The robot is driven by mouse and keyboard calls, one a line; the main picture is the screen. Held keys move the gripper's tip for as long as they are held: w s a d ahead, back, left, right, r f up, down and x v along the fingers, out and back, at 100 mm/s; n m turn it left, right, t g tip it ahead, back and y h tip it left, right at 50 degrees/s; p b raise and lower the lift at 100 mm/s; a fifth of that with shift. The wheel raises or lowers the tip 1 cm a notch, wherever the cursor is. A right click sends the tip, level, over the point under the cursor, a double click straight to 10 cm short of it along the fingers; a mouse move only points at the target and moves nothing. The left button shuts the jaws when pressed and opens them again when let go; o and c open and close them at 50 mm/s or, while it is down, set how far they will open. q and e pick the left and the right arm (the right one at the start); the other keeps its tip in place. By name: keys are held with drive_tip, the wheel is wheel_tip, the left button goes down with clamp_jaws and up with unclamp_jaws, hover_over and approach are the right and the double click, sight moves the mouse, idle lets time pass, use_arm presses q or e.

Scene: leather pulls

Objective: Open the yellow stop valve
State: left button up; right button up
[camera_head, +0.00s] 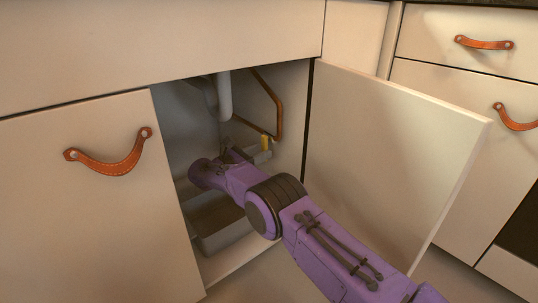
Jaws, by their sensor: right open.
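The yellow stop valve (266,143) shows as a small yellow handle on the copper pipe, low on the right inner side of the open sink cabinet. My right gripper (232,153) is inside the cabinet, just left of the valve. It is open, but it is small, dark and partly hidden by my purple wrist. I cannot tell whether it touches the valve. The valve handle looks upright. My left gripper is not in view.
The cabinet's right door (385,150) stands open beside my right arm. The left door (95,190) is shut, with a leather pull (112,165). A white drain pipe (224,95) hangs above the gripper. A grey bin (222,240) stands on the cabinet floor. The copper pipe (279,110) runs along the side wall.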

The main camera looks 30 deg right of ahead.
sight(263, 150)
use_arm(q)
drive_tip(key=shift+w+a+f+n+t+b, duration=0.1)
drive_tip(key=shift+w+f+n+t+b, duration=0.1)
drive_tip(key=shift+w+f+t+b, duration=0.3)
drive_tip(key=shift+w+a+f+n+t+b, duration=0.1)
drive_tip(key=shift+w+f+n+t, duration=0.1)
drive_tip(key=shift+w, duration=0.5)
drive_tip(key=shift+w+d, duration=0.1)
use_arm(e)
drive_tip(key=d, duration=0.4)
drive_tip(key=shift+w+d, duration=0.15)
drive_tip(key=shift+w, duration=0.05)
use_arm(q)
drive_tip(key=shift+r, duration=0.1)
use_arm(e)
clamp_jaws()
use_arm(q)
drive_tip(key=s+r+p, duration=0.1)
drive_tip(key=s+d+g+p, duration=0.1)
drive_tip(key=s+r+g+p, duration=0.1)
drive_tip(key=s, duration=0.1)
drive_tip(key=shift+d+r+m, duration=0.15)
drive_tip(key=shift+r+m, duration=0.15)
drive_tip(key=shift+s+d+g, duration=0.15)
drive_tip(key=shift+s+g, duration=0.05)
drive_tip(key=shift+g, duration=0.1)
use_arm(e)
drive_tip(key=n, duration=0.1)
drive_tip(key=s+n, duration=0.1)
drive_tip(key=n, duration=0.1)
